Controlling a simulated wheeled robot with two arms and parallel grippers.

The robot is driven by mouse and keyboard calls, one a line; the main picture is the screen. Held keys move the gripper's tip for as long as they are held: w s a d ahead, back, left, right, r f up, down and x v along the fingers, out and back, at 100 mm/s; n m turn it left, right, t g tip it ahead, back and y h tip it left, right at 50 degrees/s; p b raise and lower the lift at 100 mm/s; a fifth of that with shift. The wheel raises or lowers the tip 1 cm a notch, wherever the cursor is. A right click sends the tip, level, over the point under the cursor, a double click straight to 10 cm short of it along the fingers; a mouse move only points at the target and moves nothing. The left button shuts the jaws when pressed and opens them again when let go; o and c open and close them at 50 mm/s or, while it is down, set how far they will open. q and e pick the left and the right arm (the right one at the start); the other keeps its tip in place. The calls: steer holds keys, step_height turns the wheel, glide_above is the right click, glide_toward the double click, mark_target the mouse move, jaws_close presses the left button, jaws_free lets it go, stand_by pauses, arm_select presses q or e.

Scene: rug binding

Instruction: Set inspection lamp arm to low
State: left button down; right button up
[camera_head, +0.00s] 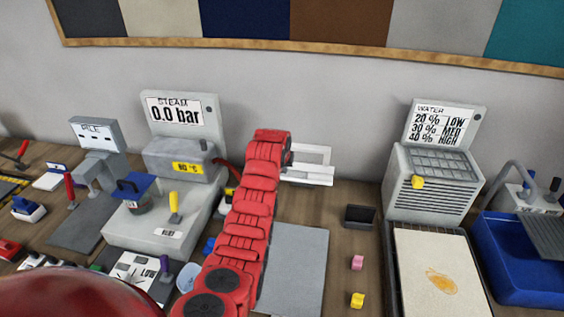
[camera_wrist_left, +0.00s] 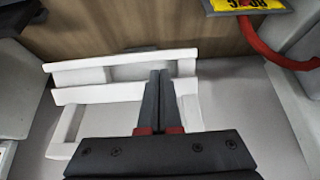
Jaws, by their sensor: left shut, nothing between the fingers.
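A white frame of flat bars (camera_head: 312,168), which looks like the inspection lamp arm, stands at the wall behind my red left arm. In the left wrist view the white bars (camera_wrist_left: 95,75) run across the picture, with a side bar going down at the left. My left gripper (camera_wrist_left: 160,74) is shut and empty, its dark fingers in front of the bars. I cannot tell whether they touch. In the head view the left gripper (camera_head: 289,158) is mostly hidden by my own arm beside the frame's left end. My right gripper is not in view.
The steam unit (camera_head: 160,219) stands left of my arm; its red hose (camera_wrist_left: 268,45) and yellow label show near the gripper. A grey mat (camera_head: 298,265) lies right of the arm. The water unit (camera_head: 432,185) and blue basin (camera_head: 515,265) are farther right.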

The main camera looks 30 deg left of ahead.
arm_select(q)
steer(key=shift+w+a+f, duration=0.1)
steer(key=shift+w+f, duration=0.1)
steer(key=shift+f, duration=0.2)
